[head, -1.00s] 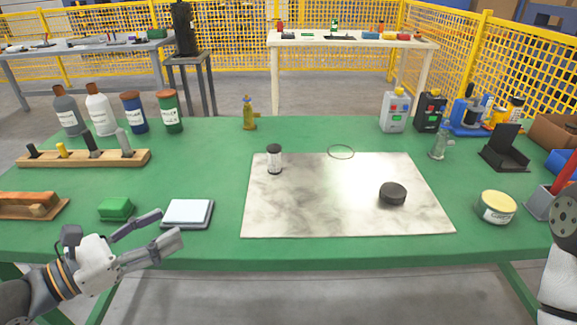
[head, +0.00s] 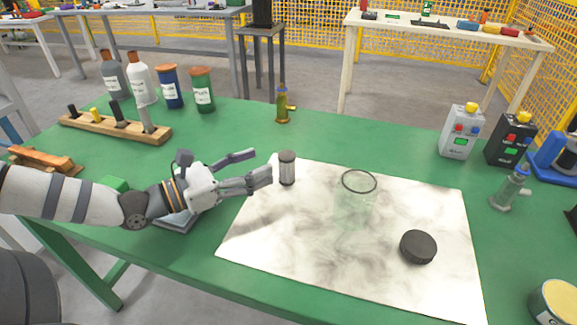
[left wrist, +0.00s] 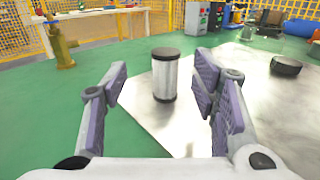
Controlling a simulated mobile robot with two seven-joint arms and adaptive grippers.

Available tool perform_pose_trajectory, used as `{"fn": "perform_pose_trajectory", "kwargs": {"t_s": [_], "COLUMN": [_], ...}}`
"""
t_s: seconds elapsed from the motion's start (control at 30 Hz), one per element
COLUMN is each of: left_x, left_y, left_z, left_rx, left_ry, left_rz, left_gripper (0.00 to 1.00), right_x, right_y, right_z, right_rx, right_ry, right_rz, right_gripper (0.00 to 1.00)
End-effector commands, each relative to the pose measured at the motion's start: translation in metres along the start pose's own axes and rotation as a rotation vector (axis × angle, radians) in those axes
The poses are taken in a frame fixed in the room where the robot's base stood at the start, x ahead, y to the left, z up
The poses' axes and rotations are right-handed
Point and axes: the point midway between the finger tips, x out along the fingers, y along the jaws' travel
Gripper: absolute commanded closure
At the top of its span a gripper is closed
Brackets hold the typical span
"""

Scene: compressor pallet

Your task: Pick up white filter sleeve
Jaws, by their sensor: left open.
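The white filter sleeve (head: 287,168) is a small upright cylinder with dark end caps. It stands at the far left corner of the pale marbled mat (head: 330,265). My left gripper (head: 262,165) is open just left of it in the head view. In the left wrist view the sleeve (left wrist: 165,76) stands ahead, between the lines of the two open finger pads (left wrist: 160,92), slightly beyond their tips. Nothing is between the fingers. My right gripper is not in view.
A brass fitting (head: 284,105) stands behind on the green table (head: 235,130). Bottles and a wooden rack (head: 115,128) stand at the back left. The space around the sleeve is clear.

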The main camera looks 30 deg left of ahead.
Motion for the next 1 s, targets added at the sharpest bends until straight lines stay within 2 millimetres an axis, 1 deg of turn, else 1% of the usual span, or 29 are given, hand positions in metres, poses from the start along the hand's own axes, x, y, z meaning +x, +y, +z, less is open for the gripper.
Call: {"fn": "perform_pose_trajectory", "kwargs": {"t_s": [0.07, 0.23, 0.3, 0.43, 0.53, 0.7, 0.73, 0.77, 0.8, 0.87, 0.9, 0.93, 1.0], "left_x": [0.013, 0.033, 0.047, 0.069, 0.076, 0.076, 0.076, 0.076, 0.076, 0.076, 0.076, 0.076, 0.076], "left_y": [-0.001, -0.003, -0.007, -0.008, -0.008, -0.007, -0.007, -0.007, -0.007, -0.007, -0.007, -0.007, -0.007], "left_z": [-0.006, -0.008, -0.011, -0.009, -0.004, -0.001, 0.000, 0.000, 0.000, 0.000, -0.001, -0.001, -0.001], "left_rx": [-0.002, -0.005, -0.007, -0.003, -0.001, 0.000, 0.000, 0.000, 0.000, 0.000, 0.000, 0.000, 0.000], "left_ry": [0.012, 0.012, 0.016, 0.012, 0.005, 0.000, 0.000, 0.000, 0.000, 0.000, 0.000, 0.000, 0.000], "left_rz": [-0.003, -0.002, -0.004, -0.001, 0.002, 0.003, 0.003, 0.003, 0.003, 0.003, 0.003, 0.003, 0.003], "left_gripper": [0.46, 0.46, 0.46, 0.46, 0.46, 0.46, 0.51, 0.57, 0.67, 0.80, 0.89, 0.94, 0.95], "right_x": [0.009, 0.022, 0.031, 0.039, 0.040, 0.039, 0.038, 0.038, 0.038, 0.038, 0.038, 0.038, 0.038], "right_y": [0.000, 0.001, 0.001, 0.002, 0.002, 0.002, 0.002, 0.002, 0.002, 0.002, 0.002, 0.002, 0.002], "right_z": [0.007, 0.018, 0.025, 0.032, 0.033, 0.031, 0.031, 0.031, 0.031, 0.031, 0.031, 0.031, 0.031], "right_rx": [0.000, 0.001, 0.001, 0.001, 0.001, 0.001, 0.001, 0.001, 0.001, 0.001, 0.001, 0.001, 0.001], "right_ry": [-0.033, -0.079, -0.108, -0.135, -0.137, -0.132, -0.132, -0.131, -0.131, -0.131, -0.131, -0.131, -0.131], "right_rz": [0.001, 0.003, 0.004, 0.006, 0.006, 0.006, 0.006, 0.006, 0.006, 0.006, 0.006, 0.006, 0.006], "right_gripper": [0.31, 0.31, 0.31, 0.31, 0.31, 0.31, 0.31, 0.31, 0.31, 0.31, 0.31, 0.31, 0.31]}}
